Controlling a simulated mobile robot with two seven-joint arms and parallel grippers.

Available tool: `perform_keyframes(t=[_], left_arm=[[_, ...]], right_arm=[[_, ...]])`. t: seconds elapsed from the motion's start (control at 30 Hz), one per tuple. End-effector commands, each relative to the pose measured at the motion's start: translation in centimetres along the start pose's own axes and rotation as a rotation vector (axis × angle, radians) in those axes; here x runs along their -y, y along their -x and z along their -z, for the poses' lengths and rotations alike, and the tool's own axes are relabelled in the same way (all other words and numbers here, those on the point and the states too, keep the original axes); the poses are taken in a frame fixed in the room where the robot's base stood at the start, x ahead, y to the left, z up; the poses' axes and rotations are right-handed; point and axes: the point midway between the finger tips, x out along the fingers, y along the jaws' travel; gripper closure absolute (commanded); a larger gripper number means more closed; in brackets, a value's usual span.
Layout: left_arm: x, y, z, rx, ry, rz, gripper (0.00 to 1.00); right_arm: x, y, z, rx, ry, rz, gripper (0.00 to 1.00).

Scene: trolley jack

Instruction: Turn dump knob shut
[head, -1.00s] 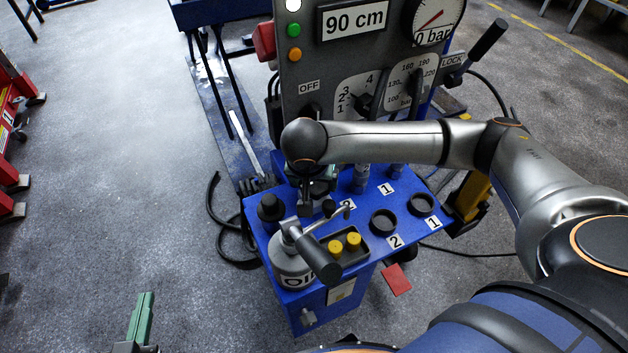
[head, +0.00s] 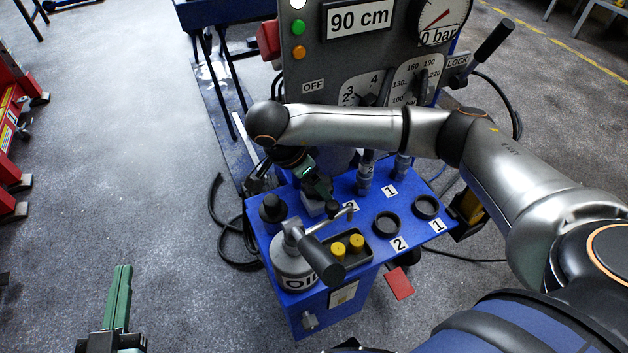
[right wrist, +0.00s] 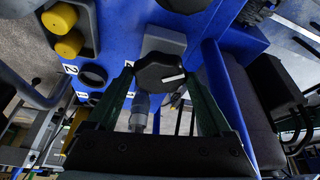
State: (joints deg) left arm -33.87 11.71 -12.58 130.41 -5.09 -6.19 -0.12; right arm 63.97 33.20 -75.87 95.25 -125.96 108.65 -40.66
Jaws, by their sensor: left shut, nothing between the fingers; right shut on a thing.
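The dump knob, a black round knob with a white mark (right wrist: 160,72), sits on a grey block in the right wrist view. My right gripper (right wrist: 160,82) has its green fingers on either side of the knob and is shut on it. In the head view this gripper (head: 324,198) reaches down over the blue trolley top (head: 365,264), and its arm hides part of the panel. The grey block (head: 313,206) shows just below it. My left gripper (head: 122,270) is shut and empty at the lower left, over the floor, away from the trolley.
A grey oil can (head: 294,268) with a black handle stands close in front of the knob. A tray with yellow caps (head: 347,246) and black rings (head: 386,224) lie to its right. An upright panel with dials (head: 375,60) rises behind.

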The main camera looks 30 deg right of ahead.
Motion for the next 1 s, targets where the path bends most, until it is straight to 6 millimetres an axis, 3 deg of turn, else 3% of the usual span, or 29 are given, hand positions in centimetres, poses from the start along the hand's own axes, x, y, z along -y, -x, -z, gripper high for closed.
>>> perform_keyframes(t=[0.4,0.9,0.93,1.0], left_arm=[[0.04,0.0,-0.08,0.007,0.001,0.0,1.0],[-0.16,0.3,-0.87,0.028,0.006,-0.003,1.0],[-0.16,0.31,-0.88,0.028,0.006,-0.003,1.0],[-0.16,0.3,-0.87,0.028,0.006,-0.003,1.0]], right_arm=[[0.26,0.09,0.07,0.0,-0.148,-0.059,0.71],[0.28,0.07,0.08,0.0,-0.161,-0.064,0.71],[0.27,0.07,0.08,0.0,-0.161,-0.064,0.12],[0.27,0.06,0.07,0.0,-0.161,-0.064,0.04]])
